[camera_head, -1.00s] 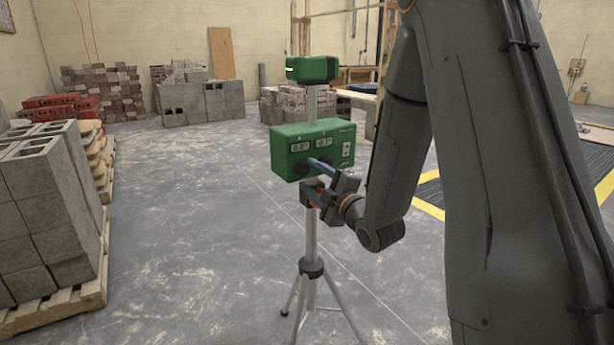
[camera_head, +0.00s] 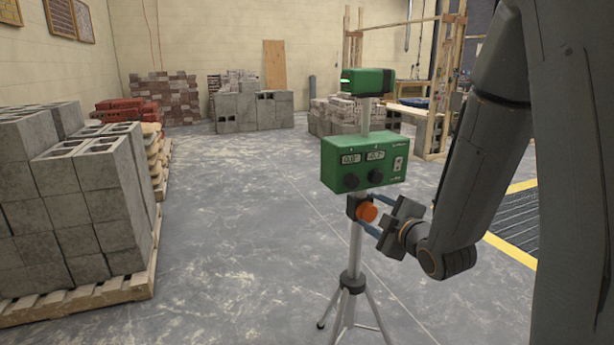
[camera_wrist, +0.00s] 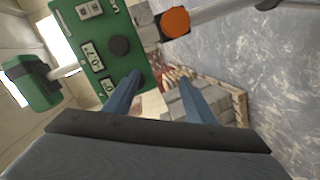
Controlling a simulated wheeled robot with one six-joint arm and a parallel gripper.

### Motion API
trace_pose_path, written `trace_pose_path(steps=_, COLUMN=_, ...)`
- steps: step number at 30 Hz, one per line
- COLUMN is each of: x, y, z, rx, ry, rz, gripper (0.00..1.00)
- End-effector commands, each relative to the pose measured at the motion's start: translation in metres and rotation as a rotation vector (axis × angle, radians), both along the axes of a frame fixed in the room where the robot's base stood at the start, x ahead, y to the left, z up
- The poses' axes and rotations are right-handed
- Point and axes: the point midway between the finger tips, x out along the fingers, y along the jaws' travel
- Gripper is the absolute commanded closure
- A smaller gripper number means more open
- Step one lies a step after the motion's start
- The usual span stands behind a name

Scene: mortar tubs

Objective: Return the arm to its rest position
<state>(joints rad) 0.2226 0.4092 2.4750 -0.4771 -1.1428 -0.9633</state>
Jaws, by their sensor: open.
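A green instrument box (camera_head: 365,162) with two displays and two dark knobs stands on a grey tripod (camera_head: 353,285). A smaller green head (camera_head: 368,81) sits on the pole above it. An orange knob (camera_head: 367,212) is on the pole below the box. My gripper (camera_head: 368,223) is beside the pole and close to the orange knob in the head view. In the wrist view, my gripper (camera_wrist: 160,77) shows two blue fingers apart with nothing held between them. The green box (camera_wrist: 105,40) and orange knob (camera_wrist: 175,22) lie beyond the fingertips. Whether a finger touches anything is unclear.
Grey concrete blocks (camera_head: 70,205) on a wooden pallet (camera_head: 125,287) stand at the left. More block stacks (camera_head: 255,112) and a timber frame (camera_head: 437,80) are at the back. Yellow-edged dark flooring (camera_head: 520,215) is at right. Floor left of the tripod is clear.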

Motion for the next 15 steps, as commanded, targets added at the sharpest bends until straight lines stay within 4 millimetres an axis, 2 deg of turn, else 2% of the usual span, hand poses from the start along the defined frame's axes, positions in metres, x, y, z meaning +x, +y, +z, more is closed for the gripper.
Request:
trace_pose_path(steps=5, x=-0.022, y=-0.007, z=-0.033, rx=0.128, ry=0.303, rz=-0.155, gripper=0.5)
trace_pose_path(steps=8, x=-0.045, y=-0.011, z=-0.051, rx=0.207, ry=0.47, rz=-0.266, gripper=0.5)
trace_pose_path(steps=11, x=-0.075, y=-0.012, z=-0.065, rx=0.291, ry=0.628, rz=-0.387, gripper=0.5)
trace_pose_path(steps=15, x=-0.126, y=-0.008, z=-0.078, rx=0.404, ry=0.843, rz=-0.572, gripper=0.5)
